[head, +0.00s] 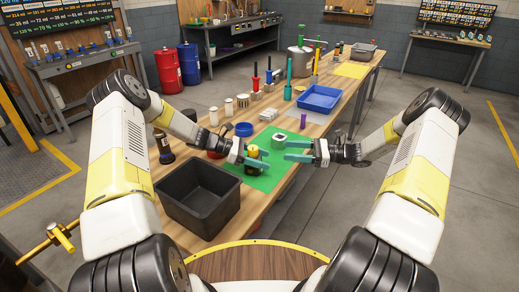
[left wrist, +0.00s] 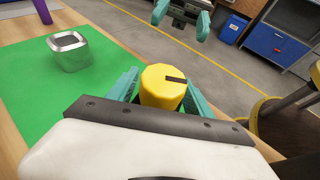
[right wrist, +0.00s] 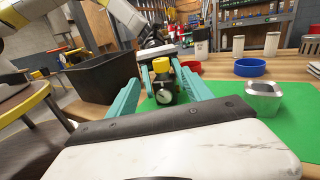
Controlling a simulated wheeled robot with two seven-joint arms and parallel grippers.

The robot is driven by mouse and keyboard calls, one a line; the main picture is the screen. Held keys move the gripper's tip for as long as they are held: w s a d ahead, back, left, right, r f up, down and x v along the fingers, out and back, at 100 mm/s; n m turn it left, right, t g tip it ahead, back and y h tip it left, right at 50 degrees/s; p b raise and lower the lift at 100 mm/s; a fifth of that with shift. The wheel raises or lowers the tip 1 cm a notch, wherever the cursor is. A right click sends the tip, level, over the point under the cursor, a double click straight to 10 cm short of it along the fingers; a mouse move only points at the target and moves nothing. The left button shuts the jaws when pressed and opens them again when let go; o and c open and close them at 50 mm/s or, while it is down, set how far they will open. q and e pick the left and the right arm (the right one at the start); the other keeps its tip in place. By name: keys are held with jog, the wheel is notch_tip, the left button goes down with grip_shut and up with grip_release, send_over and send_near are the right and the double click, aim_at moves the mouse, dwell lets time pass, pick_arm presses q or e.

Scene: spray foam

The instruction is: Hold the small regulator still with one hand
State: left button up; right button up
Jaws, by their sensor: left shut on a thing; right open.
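The small regulator has a yellow knob (head: 253,151), and its dark body and round gauge show in the right wrist view (right wrist: 164,90). My left gripper (head: 257,161) is shut on the regulator over the green mat (head: 262,182). In the left wrist view the yellow knob (left wrist: 163,87) stands between the teal fingers; the body below it is hidden. I cannot tell whether its base touches the mat. My right gripper (head: 286,151) is open and empty, to the right of the regulator, its fingers pointing at it. A silver hollow block (left wrist: 70,50) sits on the mat nearby.
A black bin (head: 200,195) stands at the near left of the wooden bench. A blue ring-shaped dish (head: 244,129), pale cylinders and upright colored tools stand behind the mat. A blue tray (head: 319,99) lies farther back. The mat right of the regulator is mostly clear.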

aim_at(253, 150)
jog(key=a, duration=0.4)
jog(key=w+a, duration=0.1)
jog(key=a, duration=0.6)
jog(key=shift+w+a, duration=0.3)
jog(key=shift+w, duration=0.1)
grip_shut()
